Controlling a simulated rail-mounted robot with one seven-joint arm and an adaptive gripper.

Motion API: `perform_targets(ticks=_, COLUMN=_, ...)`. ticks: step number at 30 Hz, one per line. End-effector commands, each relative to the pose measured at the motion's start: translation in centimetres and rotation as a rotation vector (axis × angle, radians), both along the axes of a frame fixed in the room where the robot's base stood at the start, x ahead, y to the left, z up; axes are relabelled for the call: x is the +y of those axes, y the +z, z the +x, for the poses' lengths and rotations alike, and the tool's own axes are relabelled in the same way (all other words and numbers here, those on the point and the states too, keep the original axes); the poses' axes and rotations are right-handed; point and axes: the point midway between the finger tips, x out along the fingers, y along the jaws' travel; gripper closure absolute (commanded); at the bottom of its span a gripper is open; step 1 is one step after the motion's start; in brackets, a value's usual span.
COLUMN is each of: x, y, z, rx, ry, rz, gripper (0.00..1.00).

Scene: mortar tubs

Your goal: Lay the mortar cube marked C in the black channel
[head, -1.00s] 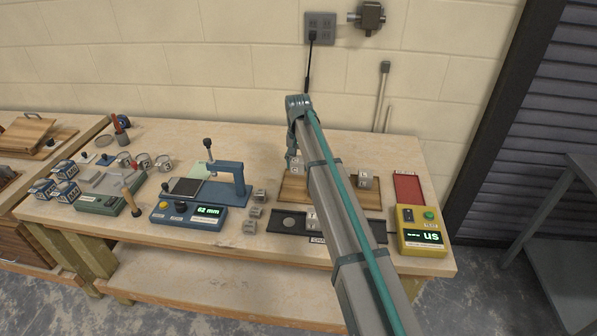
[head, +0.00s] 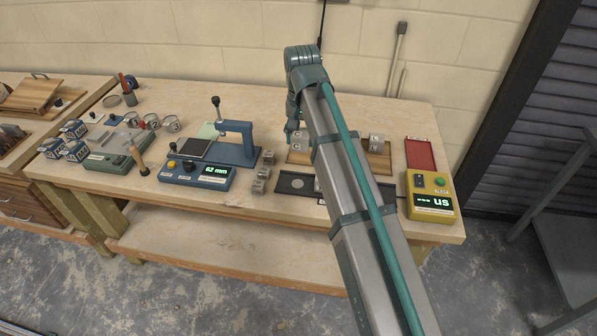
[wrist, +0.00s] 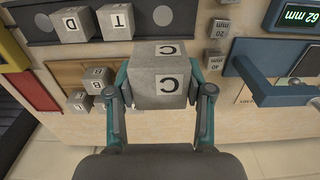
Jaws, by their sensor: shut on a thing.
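A grey mortar cube marked C (wrist: 160,82) is between the two fingers of my gripper (wrist: 161,95), which is shut on it; the letter shows on two faces. In the head view the held cube (head: 298,143) shows below my gripper over a wooden board (head: 299,158). The black channel (wrist: 203,12) lies beyond the cube in the wrist view, with a round grey disc (wrist: 162,14) in it. In the head view my arm covers part of the channel (head: 290,189). Cubes marked D (wrist: 70,24) and T (wrist: 115,22) stand at the channel, left of the disc.
Cubes marked B (wrist: 98,77) sit on the wooden board, left of my gripper. A red tray (head: 421,153) and a yellow meter (head: 431,203) stand at the right. Small grey cubes (head: 262,173) and a blue gauge (head: 234,150) lie left of the channel.

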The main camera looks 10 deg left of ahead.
Motion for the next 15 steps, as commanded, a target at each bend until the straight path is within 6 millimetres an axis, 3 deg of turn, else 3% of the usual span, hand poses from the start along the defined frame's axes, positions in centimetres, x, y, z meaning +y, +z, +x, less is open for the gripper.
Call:
perform_targets(ticks=1, x=-0.8, y=0.0, z=-2.9, rx=-0.003, ry=0.003, rz=0.001, gripper=0.95)
perform_targets(ticks=6, x=-2.5, y=-0.2, z=-8.9, rx=-0.002, ry=0.002, rz=0.001, gripper=0.95)
perform_targets(ticks=12, x=-4.0, y=-0.9, z=-13.2, rx=0.008, ry=-0.008, rz=-0.003, gripper=0.95)
perform_targets(ticks=15, x=-4.2, y=-1.3, z=-13.5, rx=0.015, ry=-0.015, rz=-0.006, gripper=0.95)
